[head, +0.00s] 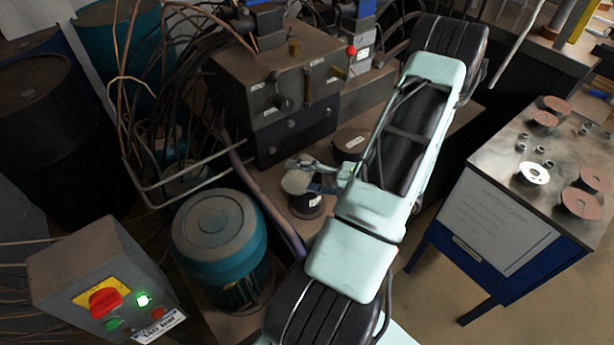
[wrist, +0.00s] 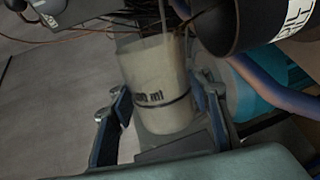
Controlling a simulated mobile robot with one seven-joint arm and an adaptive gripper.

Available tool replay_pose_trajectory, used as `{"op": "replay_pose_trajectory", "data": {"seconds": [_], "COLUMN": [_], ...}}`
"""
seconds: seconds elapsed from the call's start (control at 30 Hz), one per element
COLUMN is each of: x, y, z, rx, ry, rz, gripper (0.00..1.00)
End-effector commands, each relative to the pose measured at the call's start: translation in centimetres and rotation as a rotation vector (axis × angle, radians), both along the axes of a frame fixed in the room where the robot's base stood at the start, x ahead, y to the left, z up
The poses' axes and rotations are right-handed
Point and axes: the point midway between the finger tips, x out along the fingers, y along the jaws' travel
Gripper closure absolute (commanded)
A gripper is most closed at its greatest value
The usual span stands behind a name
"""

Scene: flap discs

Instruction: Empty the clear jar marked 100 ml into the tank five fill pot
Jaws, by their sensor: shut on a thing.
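The clear jar (wrist: 158,85) is between my gripper's fingers in the wrist view, with a dark line and a partly hidden "ml" mark on its side. It looks cloudy; how much it holds is unclear. My gripper (wrist: 160,112) is shut on it. In the head view the jar (head: 296,182) looks tilted, held by my gripper (head: 318,182) just above a small dark pot (head: 306,207) with a white label. A dark labelled pot (wrist: 225,28) also fills the upper right of the wrist view. I cannot read its label, so I cannot tell whether it is tank five's.
Another dark round labelled fitting (head: 350,140) is behind the jar. A teal motor (head: 215,235) stands at left, near pipes and the valve block (head: 275,75). A grey switch box (head: 100,280) is at lower left. A bench with discs (head: 500,170) is at right.

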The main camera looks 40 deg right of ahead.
Motion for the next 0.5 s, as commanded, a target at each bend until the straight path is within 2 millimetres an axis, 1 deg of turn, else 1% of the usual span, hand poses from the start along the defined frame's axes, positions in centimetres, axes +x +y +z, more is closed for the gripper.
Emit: {"op": "replay_pose_trajectory", "data": {"seconds": [0.5], "x": [0.09], "y": [-0.2], "z": [0.4], "rx": [0.061], "ry": [0.025], "rz": [0.0], "gripper": [0.84]}}
